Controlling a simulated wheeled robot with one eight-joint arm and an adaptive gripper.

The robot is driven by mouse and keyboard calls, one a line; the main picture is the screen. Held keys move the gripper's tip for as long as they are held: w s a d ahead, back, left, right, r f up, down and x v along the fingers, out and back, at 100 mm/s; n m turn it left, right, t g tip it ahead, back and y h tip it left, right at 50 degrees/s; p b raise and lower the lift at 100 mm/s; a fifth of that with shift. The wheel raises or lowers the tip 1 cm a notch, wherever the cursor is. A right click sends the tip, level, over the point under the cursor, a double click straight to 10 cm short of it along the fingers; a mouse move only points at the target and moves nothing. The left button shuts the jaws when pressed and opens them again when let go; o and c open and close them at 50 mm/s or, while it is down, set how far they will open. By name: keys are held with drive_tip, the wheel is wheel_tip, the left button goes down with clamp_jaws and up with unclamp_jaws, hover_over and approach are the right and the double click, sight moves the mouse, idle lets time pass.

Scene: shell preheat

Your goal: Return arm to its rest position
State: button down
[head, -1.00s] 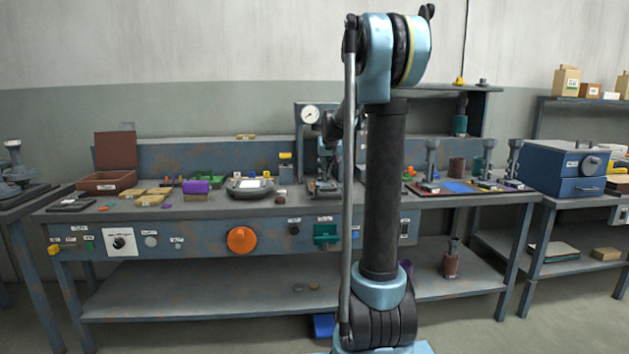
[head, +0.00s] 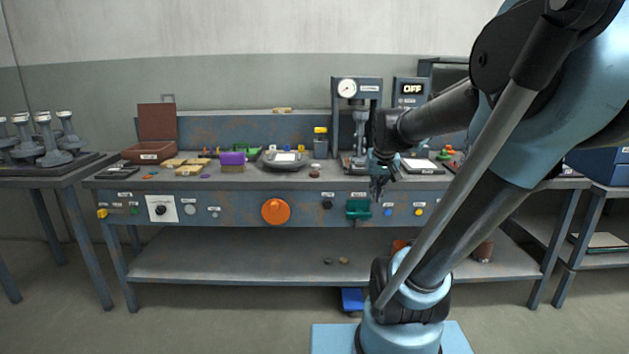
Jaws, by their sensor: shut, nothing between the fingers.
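My arm rises from its light-blue base at the bottom right and leans to the upper right. Its forearm bends back toward the middle of the bench. My gripper (head: 380,188) hangs in front of the bench's front edge, just right of the green drawer-like part (head: 358,208). It points down, shut and empty, and looks small and dark. The arm covers much of the bench's right side.
The workbench (head: 220,183) holds a brown open box (head: 150,152), a purple block (head: 232,158), a scale (head: 285,160) and a gauge press (head: 357,120). An "OFF" display (head: 411,91) stands behind my forearm. A side table (head: 60,175) with grey stands is at left.

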drive_tip(key=s+f+g, duration=0.1)
drive_tip(key=s+f, duration=0.5)
drive_tip(key=s, duration=0.3)
drive_tip(key=s+f+g, duration=0.1)
drive_tip(key=s+f, duration=0.4)
drive_tip(key=s, duration=0.3)
drive_tip(key=shift+s+f, duration=0.35)
drive_tip(key=shift+s, duration=0.05)
drive_tip(key=shift+w+f, duration=0.2)
drive_tip(key=shift+w, duration=0.3)
